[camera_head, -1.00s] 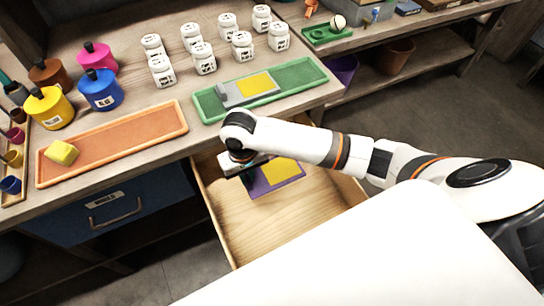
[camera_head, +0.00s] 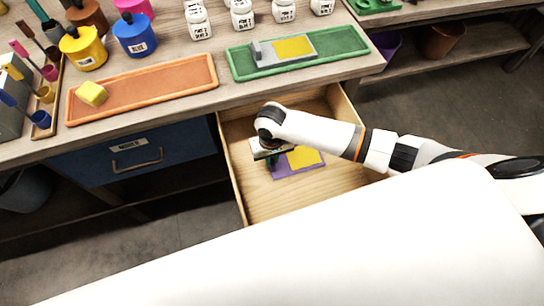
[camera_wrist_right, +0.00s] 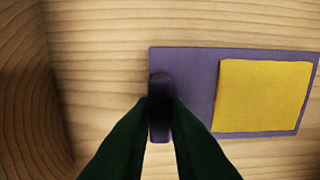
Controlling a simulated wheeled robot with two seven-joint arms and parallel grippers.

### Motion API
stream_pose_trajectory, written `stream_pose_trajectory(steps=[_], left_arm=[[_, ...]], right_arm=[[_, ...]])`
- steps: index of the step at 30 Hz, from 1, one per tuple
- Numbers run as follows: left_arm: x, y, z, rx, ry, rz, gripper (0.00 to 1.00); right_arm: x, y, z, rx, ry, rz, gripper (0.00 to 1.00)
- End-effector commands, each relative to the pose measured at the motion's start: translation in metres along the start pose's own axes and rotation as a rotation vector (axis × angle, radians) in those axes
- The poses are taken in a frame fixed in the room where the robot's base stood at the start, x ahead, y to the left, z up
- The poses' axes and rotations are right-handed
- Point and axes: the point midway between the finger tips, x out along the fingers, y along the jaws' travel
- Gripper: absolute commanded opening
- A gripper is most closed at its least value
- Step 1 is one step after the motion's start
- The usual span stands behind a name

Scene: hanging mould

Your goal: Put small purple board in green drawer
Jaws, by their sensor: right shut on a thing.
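The small purple board (camera_head: 284,170) has a yellow square on it. In the head view it is within the outline of the open wooden drawer (camera_head: 270,207) under the table. My right gripper (camera_head: 268,152) reaches over the drawer from the right. In the right wrist view, its fingertips (camera_wrist_right: 160,105) are shut on the dark purple handle (camera_wrist_right: 161,80) at the left end of the purple board (camera_wrist_right: 190,65). Wood grain lies behind the board; I cannot tell whether the board touches the drawer floor. The drawer's front and its colour are hidden. My left gripper is not in view.
The drawer's left wall (camera_head: 234,183) stands beside the board. A closed blue drawer (camera_head: 125,160) is to its left. On the table, a green tray (camera_head: 345,43) holds a grey board with a yellow square (camera_head: 293,47), and an orange tray (camera_head: 150,87) holds a yellow block (camera_head: 92,93).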

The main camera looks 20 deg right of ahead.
Motion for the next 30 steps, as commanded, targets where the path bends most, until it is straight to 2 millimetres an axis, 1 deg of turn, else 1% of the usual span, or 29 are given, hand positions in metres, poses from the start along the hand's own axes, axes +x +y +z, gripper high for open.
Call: stream_pose_trajectory(steps=[4,5,6,8,9,17,20,23,30], left_arm=[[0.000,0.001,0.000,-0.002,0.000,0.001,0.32],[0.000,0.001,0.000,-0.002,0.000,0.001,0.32],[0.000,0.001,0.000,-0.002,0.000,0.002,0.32],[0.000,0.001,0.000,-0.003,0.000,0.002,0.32],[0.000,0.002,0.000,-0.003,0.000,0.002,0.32],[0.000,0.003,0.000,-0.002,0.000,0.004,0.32],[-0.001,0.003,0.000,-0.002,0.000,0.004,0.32],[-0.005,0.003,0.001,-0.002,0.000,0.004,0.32],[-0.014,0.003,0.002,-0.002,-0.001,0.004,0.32]], right_arm=[[0.003,0.000,0.000,0.001,0.000,0.000,0.00],[0.003,0.000,0.000,0.001,0.000,0.000,0.17],[0.003,0.000,0.000,0.000,0.000,0.000,0.24],[0.003,0.000,0.000,0.001,0.000,0.000,0.34],[0.003,0.000,0.000,0.001,0.000,0.000,0.36],[0.002,0.000,0.000,0.001,0.000,0.000,0.36],[-0.005,0.000,0.000,0.001,-0.001,0.001,0.36],[-0.020,0.000,0.001,0.001,-0.001,0.002,0.36],[-0.073,0.000,0.001,0.000,-0.003,0.002,0.36]])
